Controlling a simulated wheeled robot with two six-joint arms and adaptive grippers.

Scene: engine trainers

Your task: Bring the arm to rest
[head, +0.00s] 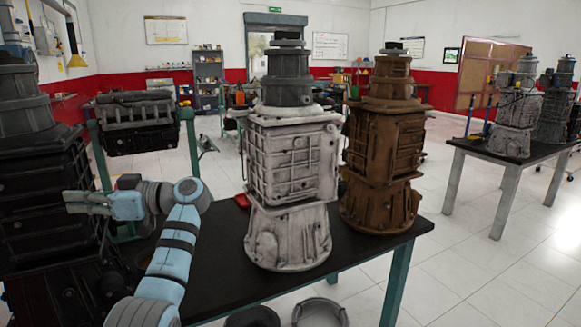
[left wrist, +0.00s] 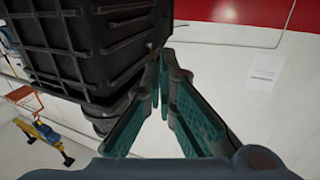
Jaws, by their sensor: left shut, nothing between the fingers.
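My left arm (head: 172,255) comes up from the bottom left of the head view, bent at the elbow. Its left gripper (head: 72,202) points left, in front of a dark engine unit (head: 35,200). In the left wrist view the left gripper's (left wrist: 163,62) teal finger pads meet at the tips, shut with nothing between them. A dark ribbed housing (left wrist: 90,45) fills the upper left of that view, close beside the fingers; I cannot tell whether they touch. My right gripper is not in view.
A grey-white engine unit (head: 290,160) and a rusty brown one (head: 383,150) stand on the black table (head: 215,265) right of my arm. An engine block (head: 138,125) on a green stand is behind it. Another table (head: 480,150) with engine units stands at right. Open floor (head: 450,270) lies between the tables.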

